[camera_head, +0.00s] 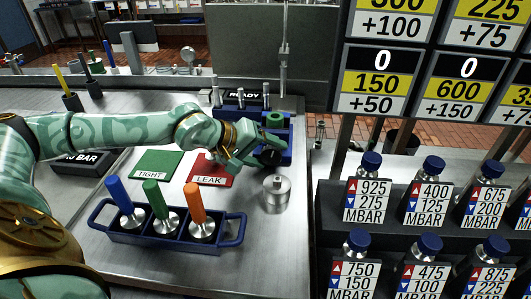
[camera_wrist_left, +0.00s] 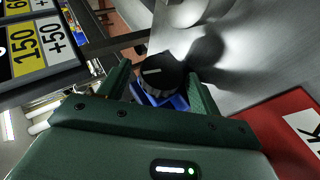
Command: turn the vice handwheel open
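The vice handwheel (camera_head: 270,157) is a black knob on the front of a blue vice (camera_head: 285,133). In the left wrist view the handwheel (camera_wrist_left: 161,76) shows a white line on its face. My left gripper (camera_head: 259,153) is at the handwheel. In the wrist view its two green fingers (camera_wrist_left: 160,84) stand apart on either side of the knob, with a narrow gap seeming to show at each side. A green cylindrical part (camera_head: 275,118) sits in the top of the vice. My right gripper is in neither view.
A steel cylinder (camera_head: 277,194) stands just in front of the vice. A red LEAK mat (camera_head: 211,172) and a green TIGHT mat (camera_head: 158,164) lie left of it. A blue carrier (camera_head: 168,241) holds three coloured-handled tools. Labelled blue-capped bottles stand at right.

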